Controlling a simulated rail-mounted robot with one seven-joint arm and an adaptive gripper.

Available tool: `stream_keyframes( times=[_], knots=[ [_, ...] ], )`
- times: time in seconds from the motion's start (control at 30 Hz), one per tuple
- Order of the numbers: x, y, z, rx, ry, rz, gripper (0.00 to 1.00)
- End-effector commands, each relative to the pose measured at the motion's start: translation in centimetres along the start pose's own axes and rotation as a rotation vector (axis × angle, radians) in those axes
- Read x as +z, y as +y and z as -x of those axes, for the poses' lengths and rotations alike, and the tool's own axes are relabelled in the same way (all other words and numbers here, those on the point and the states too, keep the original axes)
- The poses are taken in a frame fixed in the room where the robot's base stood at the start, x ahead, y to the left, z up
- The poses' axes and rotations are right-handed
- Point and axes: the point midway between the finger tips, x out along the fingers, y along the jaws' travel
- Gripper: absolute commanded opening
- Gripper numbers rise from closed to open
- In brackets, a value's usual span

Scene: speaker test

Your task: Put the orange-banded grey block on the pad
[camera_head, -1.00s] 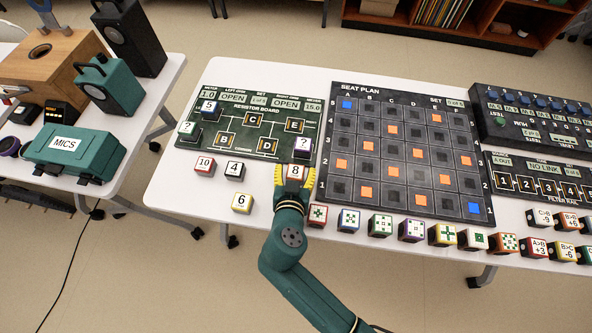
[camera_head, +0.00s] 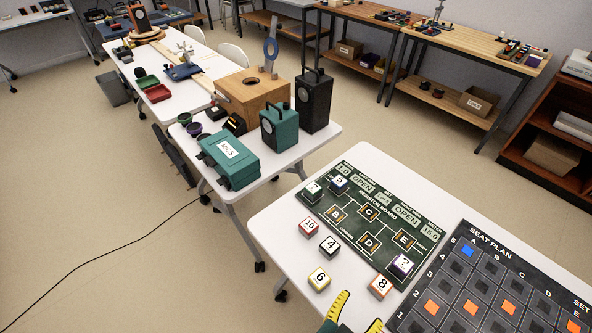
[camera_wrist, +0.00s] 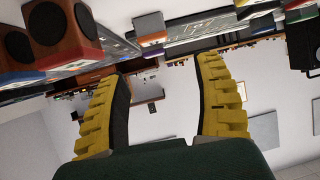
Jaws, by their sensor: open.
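My gripper (camera_head: 361,309) shows at the bottom edge of the head view, its yellow fingers apart and empty. It is just short of a white-topped block marked 8 (camera_head: 380,287) with orange-red sides, which sits on the white table in front of the resistor board (camera_head: 385,226). In the wrist view, my open gripper (camera_wrist: 158,62) has nothing between its fingers. A grey block with an orange band (camera_wrist: 150,38) shows there beyond the fingers; I cannot tell whether it is the 8 block. No pad can be singled out with certainty.
Blocks marked 10 (camera_head: 308,227), 4 (camera_head: 329,246) and 6 (camera_head: 318,279) stand on the table left of the 8 block. A block marked ? (camera_head: 400,266) is at the board's near corner. The seat plan board (camera_head: 478,290) lies at right. Another table holds a teal case (camera_head: 228,162).

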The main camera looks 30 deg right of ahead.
Motion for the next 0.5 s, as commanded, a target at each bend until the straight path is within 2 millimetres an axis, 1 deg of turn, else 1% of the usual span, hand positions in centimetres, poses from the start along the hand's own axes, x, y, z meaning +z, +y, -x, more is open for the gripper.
stream_keyframes(
  times=[0.07,0.1,0.17,0.2,0.27,0.3,0.37,0.4,0.5],
  knots=[
    [-2.5,-3.1,0.7,-0.105,-0.025,-0.020,0.68],
    [-4.4,-5.6,1.5,-0.200,-0.038,-0.022,0.68],
    [-8.6,-9.8,3.6,-0.386,-0.029,-0.018,0.68],
    [-11.7,-12.3,5.5,-0.519,0.004,-0.008,0.68],
    [-16.5,-15.3,9.1,-0.708,0.093,0.012,0.68],
    [-19.7,-16.6,11.8,-0.822,0.173,0.025,0.68],
    [-24.1,-17.6,15.9,-0.964,0.310,0.043,0.68],
    [-26.6,-17.8,18.4,-1.036,0.403,0.053,0.68],
    [-31.0,-17.3,23.5,-1.153,0.597,0.068,0.68]
  ],
)
